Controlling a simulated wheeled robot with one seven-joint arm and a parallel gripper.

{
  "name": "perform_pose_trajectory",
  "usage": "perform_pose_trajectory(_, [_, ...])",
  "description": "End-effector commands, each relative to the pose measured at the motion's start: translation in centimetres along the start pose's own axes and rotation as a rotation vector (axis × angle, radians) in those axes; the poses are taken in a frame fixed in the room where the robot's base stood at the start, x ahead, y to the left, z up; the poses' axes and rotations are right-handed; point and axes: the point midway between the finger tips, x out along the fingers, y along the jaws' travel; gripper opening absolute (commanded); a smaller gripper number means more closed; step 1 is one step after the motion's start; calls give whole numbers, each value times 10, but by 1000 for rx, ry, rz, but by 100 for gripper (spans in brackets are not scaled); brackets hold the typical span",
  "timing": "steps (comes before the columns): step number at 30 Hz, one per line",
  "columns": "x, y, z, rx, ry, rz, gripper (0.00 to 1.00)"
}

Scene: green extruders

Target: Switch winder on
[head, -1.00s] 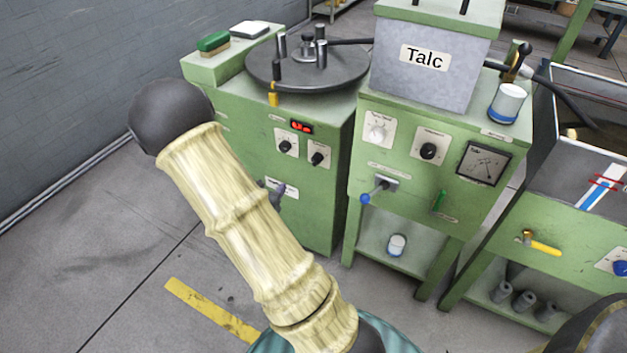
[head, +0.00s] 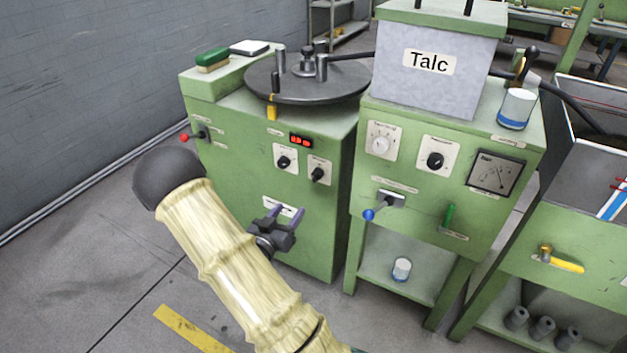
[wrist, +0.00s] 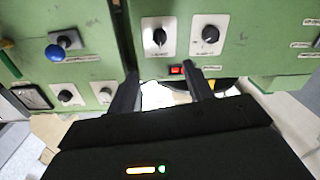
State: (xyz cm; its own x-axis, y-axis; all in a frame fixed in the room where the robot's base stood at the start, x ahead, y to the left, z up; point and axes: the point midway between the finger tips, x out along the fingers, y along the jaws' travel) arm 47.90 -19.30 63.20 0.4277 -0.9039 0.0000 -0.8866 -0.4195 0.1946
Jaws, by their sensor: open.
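The winder (head: 235,165) is a green cabinet at left centre in the head view, with a dark round turntable (head: 335,85) on top. Its front has a red lit display (head: 301,140) and two black knobs on white plates, a left knob (head: 284,162) and a right knob (head: 318,174). A red-tipped lever (head: 187,137) sits at its left edge. In the wrist view both knobs and the display (wrist: 176,70) show beyond the fingers (wrist: 160,74).
Right of the winder stands a green unit with a grey Talc box (head: 427,75) and a blue-tipped lever (head: 376,208). Further right is a trough machine with a yellow-handled valve (head: 562,263). Free floor lies at left, beside a grey wall (head: 80,90).

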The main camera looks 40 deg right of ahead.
Motion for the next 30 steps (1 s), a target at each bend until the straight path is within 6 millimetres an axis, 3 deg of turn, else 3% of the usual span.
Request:
perform_pose_trajectory(21, [126, 1, 2, 3, 2, 3, 51])
perform_pose_trajectory(30, [156, 0, 0, 1, 1, -1, 51])
